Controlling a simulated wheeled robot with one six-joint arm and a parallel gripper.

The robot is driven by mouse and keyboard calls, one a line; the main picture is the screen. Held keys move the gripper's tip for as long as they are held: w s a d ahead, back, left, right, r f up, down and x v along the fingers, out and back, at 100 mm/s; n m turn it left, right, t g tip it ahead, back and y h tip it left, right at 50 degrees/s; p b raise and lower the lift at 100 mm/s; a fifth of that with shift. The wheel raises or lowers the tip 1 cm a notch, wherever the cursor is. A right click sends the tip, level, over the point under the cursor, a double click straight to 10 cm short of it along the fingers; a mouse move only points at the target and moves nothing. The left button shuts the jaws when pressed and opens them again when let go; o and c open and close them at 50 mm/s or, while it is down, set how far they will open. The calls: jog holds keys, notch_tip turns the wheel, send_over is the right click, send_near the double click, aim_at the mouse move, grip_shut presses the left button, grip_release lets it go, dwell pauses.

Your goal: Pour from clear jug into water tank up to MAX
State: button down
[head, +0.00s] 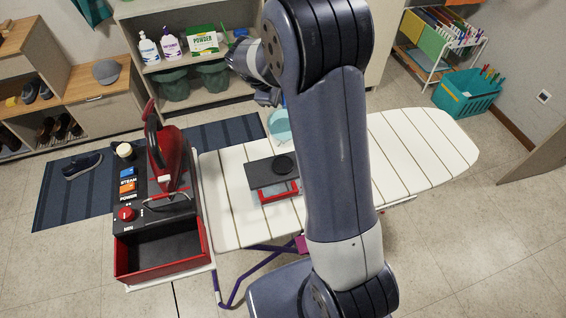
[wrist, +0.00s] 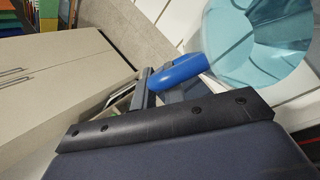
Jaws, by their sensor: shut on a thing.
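The clear jug (head: 279,127) is pale blue and see-through, with part of it hidden behind my arm in the head view. In the wrist view the jug (wrist: 255,45) shows its round body and blue handle (wrist: 180,72). My gripper (head: 267,97) is shut on that handle; its jaws (wrist: 150,88) show at the handle's end. The jug is beyond the back edge of the ironing board. No MAX mark or water level is readable.
The white slatted ironing board (head: 425,150) extends right. At left, the steam station (head: 125,262) holds a red iron (head: 168,155) and has an open, dark front bay. Shelves with bottles (head: 149,48) stand behind; a teal basket (head: 466,95) is at right.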

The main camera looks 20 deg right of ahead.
jog(key=shift+s+a+r+m+t+h, duration=0.25)
jog(key=shift+s+r+t+h, duration=0.3)
jog(key=shift+t, duration=0.55)
dwell(4.0)
jog(key=shift+s+r+t+b, duration=0.15)
jog(key=shift+s+t+b, duration=0.2)
jog(key=shift+b, duration=0.85)
dwell(1.7)
